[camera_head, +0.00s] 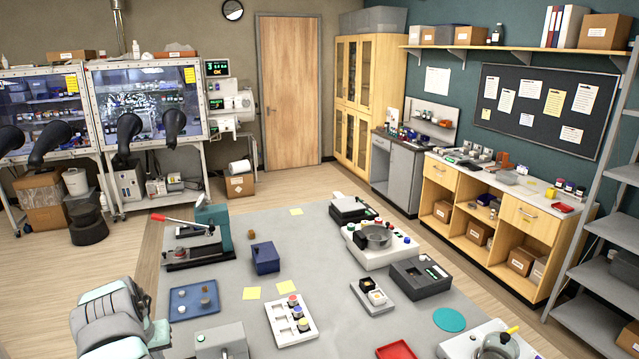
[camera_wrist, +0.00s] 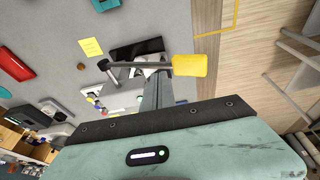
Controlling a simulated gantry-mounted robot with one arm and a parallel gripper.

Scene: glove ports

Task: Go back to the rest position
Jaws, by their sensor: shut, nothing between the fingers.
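My gripper (camera_wrist: 157,80) shows in the wrist view as a narrow grey shape beyond the mint housing with its black screwed bar. Its fingers are together and I see nothing held between them. A yellow paddle-shaped handle (camera_wrist: 190,65) on a dark rod lies just beyond the tips in that view; I cannot tell whether they touch. In the head view, a mint and grey part of my arm shows at the lower left; the fingertips are not clear there.
The grey work surface (camera_head: 330,270) holds a red-handled press (camera_head: 190,240), a blue box (camera_head: 265,257), a blue tray (camera_head: 194,299), a white rack (camera_head: 291,320) and several devices. A teal disc (camera_head: 449,319) and a red tray (camera_head: 396,351) lie at the right. Glove boxes (camera_head: 150,100) stand behind left.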

